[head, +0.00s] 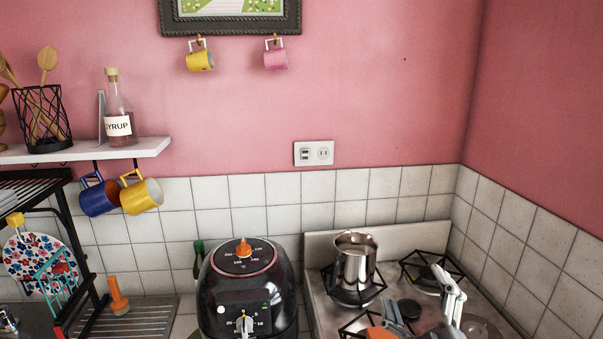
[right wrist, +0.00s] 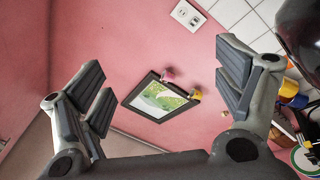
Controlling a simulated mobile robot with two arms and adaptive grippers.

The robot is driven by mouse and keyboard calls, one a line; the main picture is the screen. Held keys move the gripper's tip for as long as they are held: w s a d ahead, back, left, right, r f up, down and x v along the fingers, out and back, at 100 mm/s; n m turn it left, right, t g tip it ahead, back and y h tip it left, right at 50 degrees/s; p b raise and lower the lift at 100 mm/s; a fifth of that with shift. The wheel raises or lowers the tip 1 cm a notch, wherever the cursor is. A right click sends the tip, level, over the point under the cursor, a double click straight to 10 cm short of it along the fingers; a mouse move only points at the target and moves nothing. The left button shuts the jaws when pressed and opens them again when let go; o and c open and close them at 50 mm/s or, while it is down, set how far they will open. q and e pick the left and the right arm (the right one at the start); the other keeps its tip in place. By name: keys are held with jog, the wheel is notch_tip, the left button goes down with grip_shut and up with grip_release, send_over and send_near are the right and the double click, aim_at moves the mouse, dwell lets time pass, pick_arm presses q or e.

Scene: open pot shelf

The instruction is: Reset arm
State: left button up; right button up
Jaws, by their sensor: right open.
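My right gripper (head: 416,292) is low at the right in the head view, in front of or above the stove. Its two grey fingers stand wide apart with nothing between them. In the right wrist view my right gripper (right wrist: 165,78) also shows open and empty, with the pink wall and a framed picture (right wrist: 160,97) beyond the fingers. My left gripper is not in view.
A steel pot (head: 355,268) stands upright on the stove (head: 318,300), left of my right gripper. A black air fryer (head: 247,290) stands left of the stove. A shelf (head: 150,148) holds a syrup bottle (head: 119,115), with mugs hanging below.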

jog(key=s+d+f+m+g+h, duration=0.2)
jog(key=s+f+m+g, duration=0.35)
jog(key=f, duration=0.65)
jog(key=s+d+f+m+g+h, duration=0.25)
jog(key=s+f+g, duration=0.5)
jog(key=f, duration=0.45)
jog(key=s+a+f+g+y, duration=0.1)
jog(key=s+a+f+g, duration=0.15)
jog(key=s, duration=0.45)
jog(key=s+a+f+g+y, duration=0.1)
jog(key=s+f+g+y, duration=0.1)
jog(key=s+f, duration=0.35)
notch_tip(320, 180, down, 28)
jog(key=s+g+b, duration=0.1)
jog(key=s+b, duration=0.1)
jog(key=b, duration=0.3)
jog(key=s+d+f+b, duration=0.1)
jog(key=s+f+b, duration=0.1)
jog(key=s+f, duration=0.6)
jog(key=s+d+f+g+b, duration=0.1)
jog(key=s+d+f+b, duration=0.1)
jog(key=s+f, duration=0.7)
notch_tip(320, 180, down, 6)
jog(key=shift+r+h+b, duration=0.15)
jog(key=shift+h+b, duration=0.2)
jog(key=shift+b, duration=0.15)
